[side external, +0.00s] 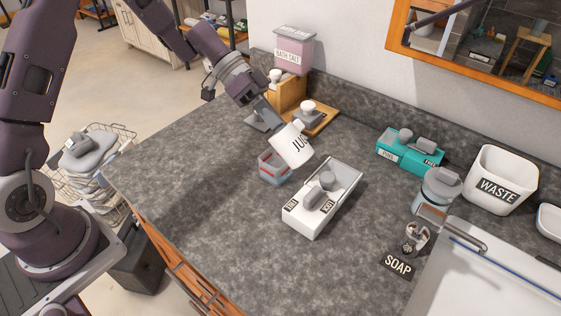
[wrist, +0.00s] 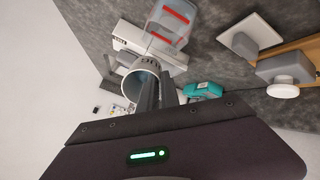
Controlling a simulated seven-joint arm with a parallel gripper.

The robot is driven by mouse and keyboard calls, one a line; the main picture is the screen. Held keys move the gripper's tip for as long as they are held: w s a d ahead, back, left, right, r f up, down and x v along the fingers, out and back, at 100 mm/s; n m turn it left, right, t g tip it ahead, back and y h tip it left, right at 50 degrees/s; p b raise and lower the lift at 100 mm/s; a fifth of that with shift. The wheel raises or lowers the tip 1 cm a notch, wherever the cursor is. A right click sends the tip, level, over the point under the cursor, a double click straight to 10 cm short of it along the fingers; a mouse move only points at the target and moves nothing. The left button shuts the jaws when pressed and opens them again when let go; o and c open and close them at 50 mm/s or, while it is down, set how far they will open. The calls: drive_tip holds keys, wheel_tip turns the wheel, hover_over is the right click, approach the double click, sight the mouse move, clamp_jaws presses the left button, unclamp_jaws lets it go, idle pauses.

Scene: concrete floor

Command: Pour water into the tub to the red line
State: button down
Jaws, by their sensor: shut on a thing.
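A white jug (side external: 293,145) lettered JUG is tilted in the air, its mouth toward the lower left. It also shows in the wrist view (wrist: 140,82). My gripper (side external: 272,121) is shut on it; in the wrist view the dark fingers (wrist: 160,95) close at its side. The small clear tub (side external: 275,170) with a red line stands on the counter below and left of the jug. Its red marks show in the wrist view (wrist: 172,22). The jug partly hides the tub in the side view. I cannot make out a water stream or the level in the tub.
A white two-part box (side external: 318,200) with grey pieces stands right of the tub. A teal box (side external: 410,150), a soap dispenser (side external: 440,188), a waste bin (side external: 502,180) and a sink (side external: 490,275) are farther right. A wooden board (side external: 318,122) lies behind. The counter's left front is clear.

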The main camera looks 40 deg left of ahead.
drive_tip(key=shift+f+h+p, duration=0.4)
drive_tip(key=shift+h+p, duration=0.1)
drive_tip(key=shift+p, duration=0.6)
drive_tip(key=shift+a+f+h, duration=0.15)
drive_tip(key=shift+f+h, duration=0.55)
drive_tip(key=shift+h, duration=0.1)
idle(1.6)
drive_tip(key=shift+h, duration=0.5)
idle(0.9)
